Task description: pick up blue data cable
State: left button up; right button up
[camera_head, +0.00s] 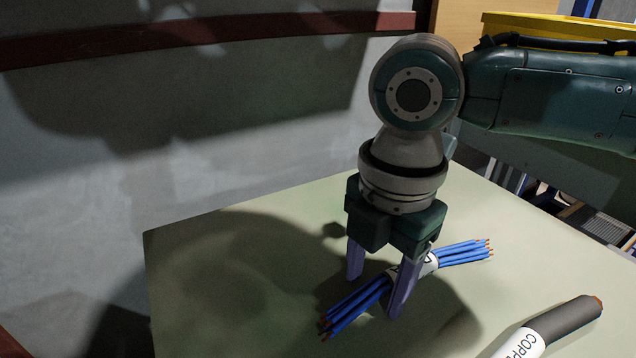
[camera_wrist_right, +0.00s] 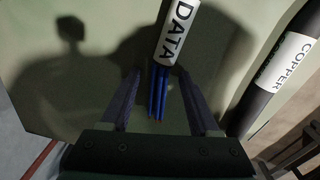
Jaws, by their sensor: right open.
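The blue data cable (camera_head: 356,304) is a bundle of thin blue strands with copper ends and a white label band. It lies on the pale green table. In the right wrist view its white band (camera_wrist_right: 177,36) reads DATA and the blue strands (camera_wrist_right: 158,92) point down between the fingers. My right gripper (camera_head: 377,296) points down over the bundle with its two purple fingers open, one on each side of it. In the wrist view the right gripper (camera_wrist_right: 154,76) has a gap on both sides of the strands. My left gripper is not in view.
A thick dark cable (camera_head: 566,321) with a white COPPER label lies at the table's front right; it also shows in the wrist view (camera_wrist_right: 262,88). The left part of the table (camera_head: 185,262) is clear. A yellow container (camera_head: 510,27) stands behind my right arm.

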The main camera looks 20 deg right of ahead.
jog(key=shift+c, duration=0.4)
grip_shut()
jog(key=shift+r, duration=0.15)
